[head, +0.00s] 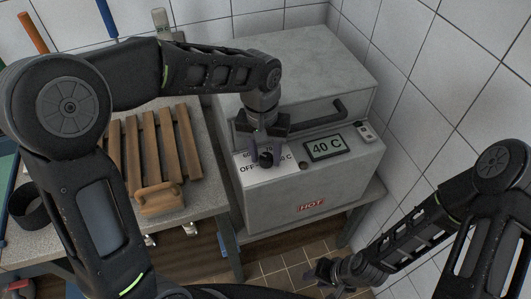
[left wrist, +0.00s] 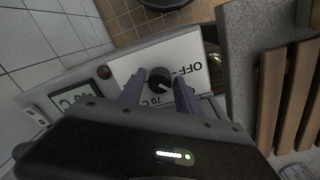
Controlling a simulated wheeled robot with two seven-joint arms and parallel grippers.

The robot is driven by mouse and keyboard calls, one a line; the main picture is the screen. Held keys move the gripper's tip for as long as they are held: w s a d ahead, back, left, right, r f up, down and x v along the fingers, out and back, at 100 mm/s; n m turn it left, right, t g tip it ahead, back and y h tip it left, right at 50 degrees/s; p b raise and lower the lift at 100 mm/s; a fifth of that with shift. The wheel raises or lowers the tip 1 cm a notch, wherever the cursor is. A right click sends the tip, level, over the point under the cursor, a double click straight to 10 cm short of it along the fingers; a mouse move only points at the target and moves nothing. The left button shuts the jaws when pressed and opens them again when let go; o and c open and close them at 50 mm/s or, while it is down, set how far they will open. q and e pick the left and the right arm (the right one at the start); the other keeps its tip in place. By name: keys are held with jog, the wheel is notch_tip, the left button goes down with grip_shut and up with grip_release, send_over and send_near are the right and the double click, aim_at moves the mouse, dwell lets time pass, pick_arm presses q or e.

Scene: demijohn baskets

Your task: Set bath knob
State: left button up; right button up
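The bath knob (head: 265,159) is a small black dial on a white scale plate (head: 246,176) on the front of a grey bath unit (head: 322,172). Its pointer direction is too small to read surely. The display (head: 325,147) beside it reads 40 C. My left gripper (head: 259,150) is just above the knob, pointing down. In the left wrist view its two purple fingers (left wrist: 161,84) are spread on either side of the knob (left wrist: 160,79), with narrow gaps seeming to show. My right gripper (head: 326,273) is low at the right, away from the unit; its finger opening is unclear.
A red HOT label (head: 311,206) is on the unit's front. A black lid handle (head: 318,118) arches behind the knob. A wooden slatted rack (head: 158,150) lies on the bench at the left, beside a black ring (head: 30,204). A tiled wall (head: 440,110) closes the right side.

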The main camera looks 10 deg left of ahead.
aim_at(264, 157)
pick_arm(q)
jog(key=shift+a+r+b, duration=0.2)
jog(key=shift+r+b, duration=0.1)
jog(key=shift+r, duration=3.6)
jog(key=shift+o, duration=0.6)
